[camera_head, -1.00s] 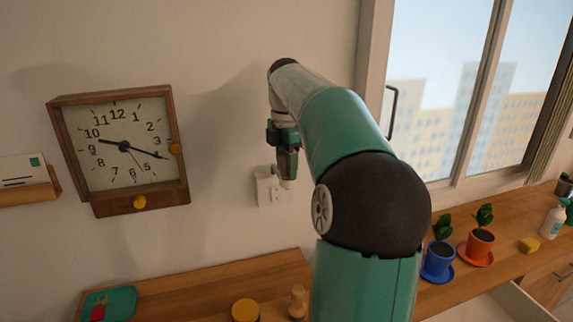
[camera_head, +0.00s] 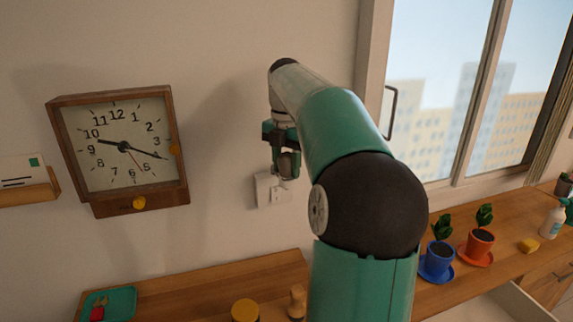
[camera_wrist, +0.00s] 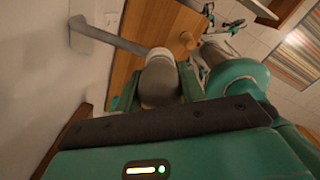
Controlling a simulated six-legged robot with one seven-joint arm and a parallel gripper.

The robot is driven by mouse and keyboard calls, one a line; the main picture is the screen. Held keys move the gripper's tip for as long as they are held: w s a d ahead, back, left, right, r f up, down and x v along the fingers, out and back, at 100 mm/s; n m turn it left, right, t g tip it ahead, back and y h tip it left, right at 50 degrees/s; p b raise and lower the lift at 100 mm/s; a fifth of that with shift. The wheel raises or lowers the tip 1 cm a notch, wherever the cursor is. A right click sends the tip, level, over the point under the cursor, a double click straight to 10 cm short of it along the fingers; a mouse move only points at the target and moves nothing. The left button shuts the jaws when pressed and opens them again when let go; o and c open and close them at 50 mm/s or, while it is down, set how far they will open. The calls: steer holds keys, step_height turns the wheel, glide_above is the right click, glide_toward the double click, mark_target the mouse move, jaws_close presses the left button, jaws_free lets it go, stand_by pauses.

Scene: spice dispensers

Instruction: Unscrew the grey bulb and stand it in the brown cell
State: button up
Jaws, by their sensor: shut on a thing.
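The grey bulb (camera_wrist: 160,86) sits between the two green fingers of my gripper (camera_wrist: 158,92) in the wrist view, with a pale collar at its far end. My gripper is shut on it. A grey bracket (camera_wrist: 108,38) runs out from the wall to that pale collar; I cannot tell whether the bulb is still threaded there. In the head view my gripper (camera_head: 286,165) hangs pointing down beside the wall, just above a white wall fixture (camera_head: 266,190). The bulb is hard to make out there. I cannot pick out the brown cell in either view.
A wooden shelf (camera_head: 190,285) runs below, with a green tray (camera_head: 122,301), a yellow-topped jar (camera_head: 245,310) and a small wooden piece (camera_head: 297,302). A wooden clock (camera_head: 122,150) hangs left. Potted plants (camera_head: 438,258) stand right, below the window.

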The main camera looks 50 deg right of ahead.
mark_target(286, 151)
steer(key=shift+r, duration=1.3)
steer(key=shift+r, duration=1.9)
